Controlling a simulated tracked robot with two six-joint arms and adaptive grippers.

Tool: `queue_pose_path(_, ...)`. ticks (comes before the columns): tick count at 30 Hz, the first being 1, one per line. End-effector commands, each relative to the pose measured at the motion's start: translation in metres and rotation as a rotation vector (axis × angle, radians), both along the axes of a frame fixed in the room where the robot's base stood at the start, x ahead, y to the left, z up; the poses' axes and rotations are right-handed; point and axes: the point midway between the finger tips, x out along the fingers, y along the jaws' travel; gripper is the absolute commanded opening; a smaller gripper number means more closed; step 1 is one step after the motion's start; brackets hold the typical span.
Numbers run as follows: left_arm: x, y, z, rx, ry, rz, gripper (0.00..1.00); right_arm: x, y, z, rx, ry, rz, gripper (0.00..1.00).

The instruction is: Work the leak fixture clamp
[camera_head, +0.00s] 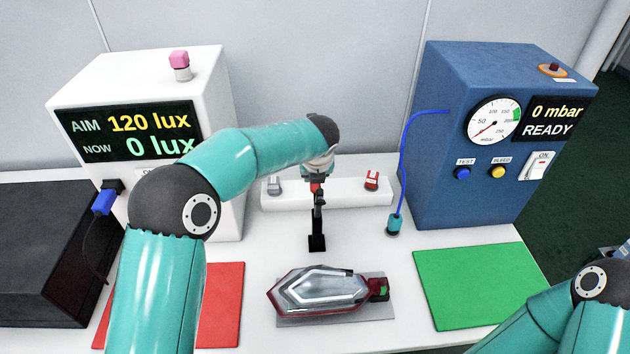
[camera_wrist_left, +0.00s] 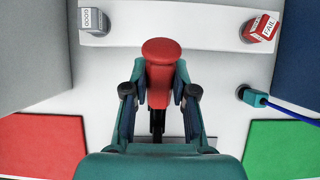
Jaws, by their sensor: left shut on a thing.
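The leak fixture clamp (camera_head: 318,222) is a black upright on the white table, just behind the lamp. Its red handle (camera_wrist_left: 161,72) shows between the fingers in the left wrist view. My left gripper (camera_wrist_left: 160,95) is shut on that handle, reaching down from above; in the head view the wrist hides most of the grip. The tail lamp (camera_head: 320,290), clear with a red rim, lies on a grey fixture plate (camera_head: 350,319) in front of the clamp. My right arm shows at the lower right, but its gripper is out of view.
The blue leak tester (camera_head: 440,150) reads 0 mbar READY; its blue hose ends in a teal connector (camera_head: 394,226). A white light tester (camera_head: 215,110) stands left. A white rack (camera_head: 335,193) holds GOOD and FAIL stamps. Red (camera_head: 222,300) and green (camera_head: 475,285) mats are empty where visible.

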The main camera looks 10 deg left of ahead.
Motion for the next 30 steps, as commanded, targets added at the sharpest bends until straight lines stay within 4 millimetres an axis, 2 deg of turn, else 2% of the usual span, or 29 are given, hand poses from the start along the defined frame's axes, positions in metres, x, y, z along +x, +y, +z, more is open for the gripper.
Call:
queue_pose_path(6,0.0,-0.001,0.001,0.0,0.0,-0.002,0.0,0.0,0.0,0.001,0.0,-0.001,0.0,0.64)
queue_pose_path(7,0.0,-0.001,0.001,-0.001,0.001,-0.001,0.28,0.0,0.0,0.001,0.0,-0.001,0.0,0.64)
queue_pose_path(11,0.0,0.0,0.0,-0.001,0.001,-0.001,0.49,0.0,0.0,0.001,0.0,-0.001,0.0,0.64)
queue_pose_path(12,0.0,0.0,0.0,-0.001,0.001,-0.001,0.52,0.0,0.0,0.001,0.0,-0.001,0.0,0.64)
queue_pose_path(23,-0.002,0.0,0.003,0.0,0.001,0.0,0.52,0.0,0.0,0.002,0.0,-0.001,0.0,0.64)
queue_pose_path(30,-0.016,-0.005,0.032,-0.003,-0.002,-0.001,0.52,0.0,0.0,0.002,0.0,-0.001,0.0,0.64)
